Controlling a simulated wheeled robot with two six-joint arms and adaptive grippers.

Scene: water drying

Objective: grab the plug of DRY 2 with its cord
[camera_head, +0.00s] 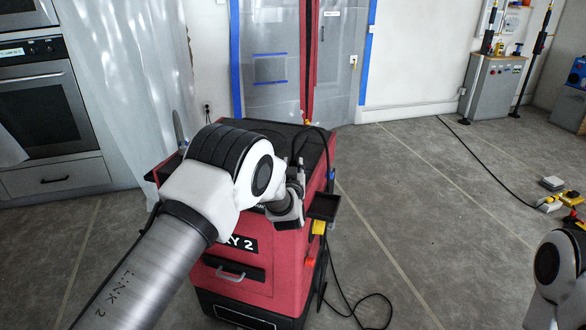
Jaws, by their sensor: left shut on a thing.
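The red DRY 2 machine (278,262) stands on the floor in the middle, with a dark top and a grey front handle. My left gripper (291,207) is at its upper front right part, shut on what appears to be the plug. My own wrist and fingers hide most of the held thing. A black cord (328,150) loops over the machine's top close to the gripper. A yellow piece (320,227) shows on the right side below a small black tray (325,206).
A black cord (345,305) lies looped on the floor right of the machine. Yellow and grey electrical pieces (551,203) lie at the right, with a long cord (490,168). A grey cabinet (492,85) stands behind. An oven (42,95) is at left. The floor between is mostly clear.

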